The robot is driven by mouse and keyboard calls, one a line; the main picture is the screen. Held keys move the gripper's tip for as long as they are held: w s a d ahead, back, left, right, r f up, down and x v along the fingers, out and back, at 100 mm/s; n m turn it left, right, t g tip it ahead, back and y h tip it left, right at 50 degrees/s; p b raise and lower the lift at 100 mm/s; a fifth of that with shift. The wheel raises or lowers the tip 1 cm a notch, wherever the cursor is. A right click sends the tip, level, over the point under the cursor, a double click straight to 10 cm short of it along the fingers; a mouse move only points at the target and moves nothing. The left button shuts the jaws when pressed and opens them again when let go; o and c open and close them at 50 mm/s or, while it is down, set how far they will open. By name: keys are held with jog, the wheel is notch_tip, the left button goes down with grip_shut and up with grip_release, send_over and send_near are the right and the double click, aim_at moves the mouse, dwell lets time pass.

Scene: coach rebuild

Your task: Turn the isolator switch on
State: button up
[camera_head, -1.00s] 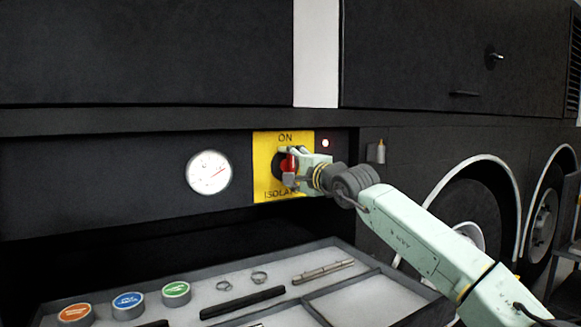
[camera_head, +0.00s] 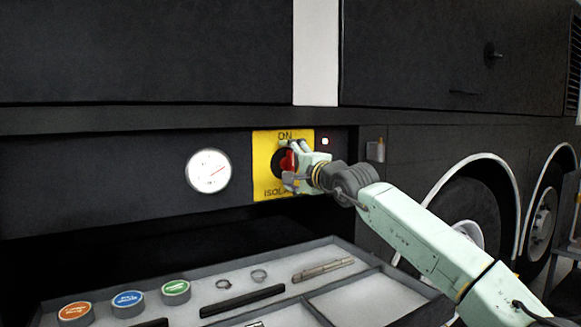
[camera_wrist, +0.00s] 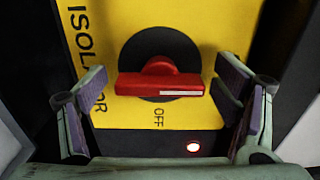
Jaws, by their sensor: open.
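The isolator switch has a red handle (camera_head: 288,161) on a black round base, set on a yellow plate (camera_head: 264,165) marked ON at the top. In the wrist view the red handle (camera_wrist: 160,85) lies level across the black base (camera_wrist: 150,46). Its white-marked end points right, away from the ISOLATOR lettering; OFF is printed below it. In the head view this makes the handle upright, marked end toward ON. My gripper (camera_wrist: 163,100) is open, with one finger beyond each end of the handle and gaps visible. In the head view my gripper (camera_head: 291,163) partly covers the switch.
A lit indicator (camera_head: 325,141) sits right of the plate, and a round gauge (camera_head: 209,171) left of it. Below, a grey tray (camera_head: 350,250) holds coloured round tins, rings and rods. The dark coach panel (camera_head: 120,180) surrounds the switch.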

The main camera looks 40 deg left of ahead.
jog(key=v, duration=1.2)
jog(key=shift+f, duration=0.1)
